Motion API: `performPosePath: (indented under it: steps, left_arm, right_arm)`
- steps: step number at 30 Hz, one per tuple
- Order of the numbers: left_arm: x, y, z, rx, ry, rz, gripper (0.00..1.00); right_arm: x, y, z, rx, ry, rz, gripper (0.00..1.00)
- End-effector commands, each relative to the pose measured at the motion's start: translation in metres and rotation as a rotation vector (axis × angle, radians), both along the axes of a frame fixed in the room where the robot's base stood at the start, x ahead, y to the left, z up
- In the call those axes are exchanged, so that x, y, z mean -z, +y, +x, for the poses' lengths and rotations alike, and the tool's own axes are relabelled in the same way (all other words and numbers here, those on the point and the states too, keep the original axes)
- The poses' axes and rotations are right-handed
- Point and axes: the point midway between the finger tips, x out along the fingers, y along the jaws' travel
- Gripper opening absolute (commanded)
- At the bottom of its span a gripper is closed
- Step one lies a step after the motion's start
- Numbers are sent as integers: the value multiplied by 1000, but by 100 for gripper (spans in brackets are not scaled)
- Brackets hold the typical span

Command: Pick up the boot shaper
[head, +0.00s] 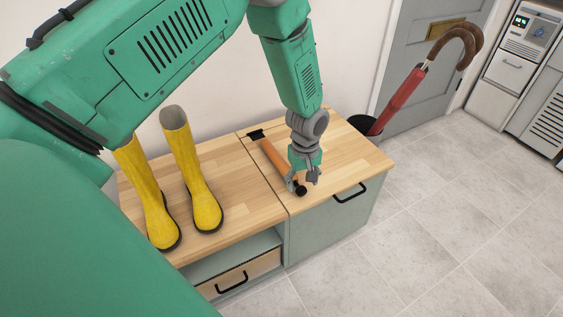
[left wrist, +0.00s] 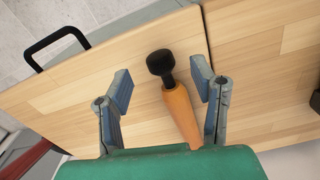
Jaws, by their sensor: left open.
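The boot shaper is an orange, tapered piece (head: 273,156) with a black round knob, lying on the wooden top of the cabinet. A dark flat piece shows at its far end in the head view. My left gripper (head: 303,182) points down over the knob end. In the left wrist view, the open left gripper (left wrist: 161,72) has its blue-grey fingers on either side of the boot shaper (left wrist: 180,105), with a gap visible on both sides. The lower part of the orange body is hidden behind my green gripper housing. My right gripper is not in view.
Two yellow boots (head: 190,170) stand on the left part of the wooden top (head: 245,205). A red umbrella (head: 402,100) leans in a dark holder beyond the right end. Black drawer handles (head: 349,193) stick out in front. Tiled floor at right is clear.

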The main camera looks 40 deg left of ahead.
Motion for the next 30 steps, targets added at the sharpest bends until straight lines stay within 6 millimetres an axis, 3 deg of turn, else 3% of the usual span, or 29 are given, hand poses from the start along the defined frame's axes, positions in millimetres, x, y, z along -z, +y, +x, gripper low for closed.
performPosePath:
  steps: [6,14,15,19,30]
  left_arm:
    - [39,0,4,-2,3,-2,51]
    - [42,0,4,-2,1,-1,51]
    - [42,0,4,-2,1,-1,48]
    - [42,0,4,-2,1,0,2]
    - [37,0,4,-2,0,0,0]
  right_arm:
    - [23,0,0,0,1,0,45]
    - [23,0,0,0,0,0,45]
    - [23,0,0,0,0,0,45]
    - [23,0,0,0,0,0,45]
    - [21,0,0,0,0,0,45]
